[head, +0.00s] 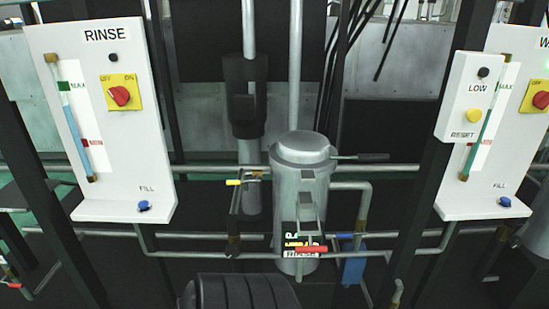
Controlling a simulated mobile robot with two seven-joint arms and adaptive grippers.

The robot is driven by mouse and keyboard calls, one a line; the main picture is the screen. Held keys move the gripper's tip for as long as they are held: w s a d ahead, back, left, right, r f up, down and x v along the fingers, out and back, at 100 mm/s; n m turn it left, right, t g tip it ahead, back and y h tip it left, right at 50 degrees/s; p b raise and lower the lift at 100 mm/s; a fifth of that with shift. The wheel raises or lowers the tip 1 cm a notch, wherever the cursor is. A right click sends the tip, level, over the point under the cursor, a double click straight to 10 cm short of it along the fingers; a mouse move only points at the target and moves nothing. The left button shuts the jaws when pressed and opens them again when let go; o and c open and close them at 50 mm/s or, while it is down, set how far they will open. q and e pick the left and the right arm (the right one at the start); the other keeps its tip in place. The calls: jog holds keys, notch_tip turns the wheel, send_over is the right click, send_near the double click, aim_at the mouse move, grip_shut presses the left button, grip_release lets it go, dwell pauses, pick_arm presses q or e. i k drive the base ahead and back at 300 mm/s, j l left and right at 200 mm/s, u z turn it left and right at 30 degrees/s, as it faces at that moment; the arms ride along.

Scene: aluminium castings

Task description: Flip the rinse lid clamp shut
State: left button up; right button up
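The grey metal rinse canister (287,205) stands upright in the middle of the head view, with a RINSE label (301,254) low on its front. Its round lid (303,148) sits on top and looks level. A thin rod with a dark grip (373,156) sticks out to the right at lid height. Small grey metal pieces (307,199) sit on the canister's front below the lid. I cannot tell which of these parts is the clamp, or its exact state. Neither of my grippers is in view.
The white RINSE panel (100,130) stands at left, with another panel (500,120) at right. Pipes, a yellow-handled valve (234,182) and a red-handled valve (311,249) crowd the canister. A dark ribbed cylinder (240,292) lies at the bottom. Dark posts (424,150) flank the space.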

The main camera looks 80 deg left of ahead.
aim_at(310, 234)
jog(key=u, duration=1.85)
jog(key=k+j, duration=0.05)
